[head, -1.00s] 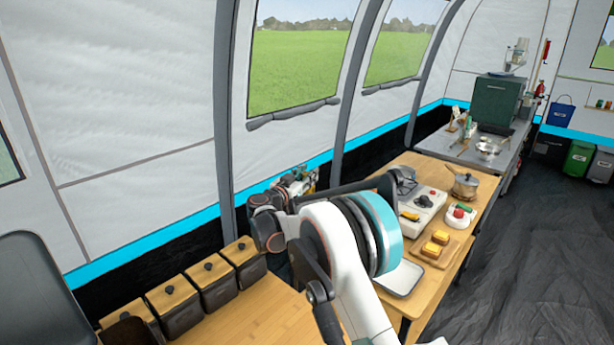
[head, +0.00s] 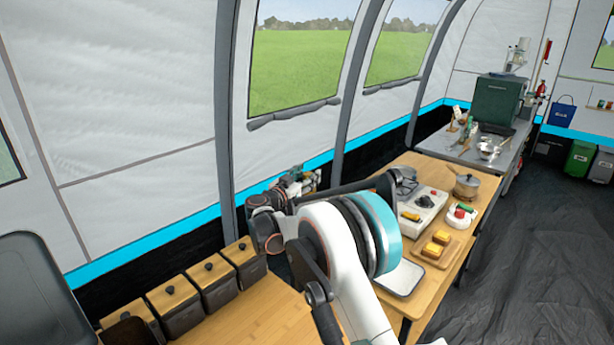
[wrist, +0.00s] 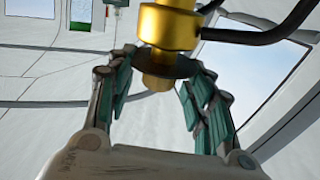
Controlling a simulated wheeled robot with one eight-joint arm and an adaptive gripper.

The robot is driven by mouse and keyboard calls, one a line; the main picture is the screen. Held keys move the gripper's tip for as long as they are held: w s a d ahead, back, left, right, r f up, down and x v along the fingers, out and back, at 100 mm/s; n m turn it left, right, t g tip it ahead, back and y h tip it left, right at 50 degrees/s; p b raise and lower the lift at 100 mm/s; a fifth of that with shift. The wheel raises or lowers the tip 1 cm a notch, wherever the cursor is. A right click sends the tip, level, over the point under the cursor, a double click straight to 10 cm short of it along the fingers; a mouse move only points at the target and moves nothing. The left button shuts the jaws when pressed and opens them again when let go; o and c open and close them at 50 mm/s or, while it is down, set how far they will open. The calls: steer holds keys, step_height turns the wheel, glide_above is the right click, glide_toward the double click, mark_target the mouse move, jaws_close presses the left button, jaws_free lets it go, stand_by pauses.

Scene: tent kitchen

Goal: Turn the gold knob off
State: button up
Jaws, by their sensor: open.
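In the wrist view a gold knob (wrist: 168,28) is at the top middle. It has a thick gold cylinder, a dark disc below it and a smaller gold end under the disc. My gripper (wrist: 162,64) is open, with one green-padded finger on each side of the disc and the lower gold end. Whether either finger touches them I cannot tell. In the head view my gripper (head: 296,182) is small and partly hidden near the tent wall, beyond my arm. I cannot make out the knob clearly there.
Dark pipes (wrist: 262,32) run right from the knob. In the head view, several wooden-lidded boxes (head: 172,306) stand on the near counter. A control box (head: 424,208), pot (head: 466,188) and bread board (head: 432,258) are on the right table. The floor at right (head: 530,270) is clear.

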steer(key=v, duration=1.1)
steer(key=shift+s, duration=0.2)
